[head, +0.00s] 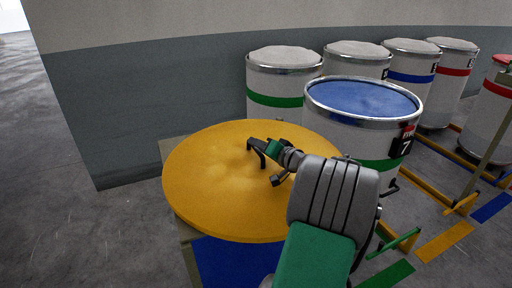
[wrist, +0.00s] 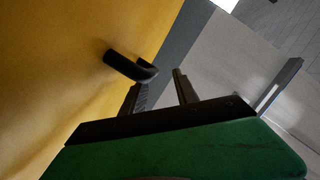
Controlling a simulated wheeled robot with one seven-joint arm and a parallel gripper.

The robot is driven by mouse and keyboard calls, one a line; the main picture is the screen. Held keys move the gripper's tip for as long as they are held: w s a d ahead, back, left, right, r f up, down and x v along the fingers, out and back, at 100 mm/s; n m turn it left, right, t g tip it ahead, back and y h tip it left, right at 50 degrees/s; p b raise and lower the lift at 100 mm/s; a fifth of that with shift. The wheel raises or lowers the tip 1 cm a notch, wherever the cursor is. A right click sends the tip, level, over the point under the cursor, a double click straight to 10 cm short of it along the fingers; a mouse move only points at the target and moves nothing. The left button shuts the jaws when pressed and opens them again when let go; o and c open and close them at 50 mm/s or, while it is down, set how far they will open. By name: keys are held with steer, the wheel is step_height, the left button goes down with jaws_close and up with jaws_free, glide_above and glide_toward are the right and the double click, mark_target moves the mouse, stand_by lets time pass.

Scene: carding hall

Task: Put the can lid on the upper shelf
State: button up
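The can lid (head: 200,190) is a large round yellow disc lying in the middle of the head view. It fills the left of the wrist view (wrist: 60,70). A black bent handle (wrist: 130,65) stands out from its face. My gripper (head: 258,150) is over the middle of the lid, close to the handle. In the wrist view, its two dark fingers (wrist: 160,90) are apart with an empty gap between them. The handle is just beyond the left finger, which hides part of it. I cannot tell whether they touch. The upper shelf cannot be made out.
A can with a blue top (head: 362,98) and a green band stands right behind the lid. Several white banded cans (head: 284,75) line the curved grey wall (head: 150,110). Yellow rails (head: 448,158) run along the floor at right. Open floor (head: 50,200) lies at left.

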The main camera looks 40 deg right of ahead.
steer(key=b+v, duration=0.1)
steer(key=v, duration=0.2)
steer(key=b+v, duration=0.1)
steer(key=v, duration=0.7)
steer(key=shift+s+d+r+b, duration=0.1)
steer(key=shift+s+r+b, duration=0.05)
steer(key=shift+r+b, duration=0.2)
steer(key=shift+s+r, duration=0.1)
steer(key=shift+s, duration=0.3)
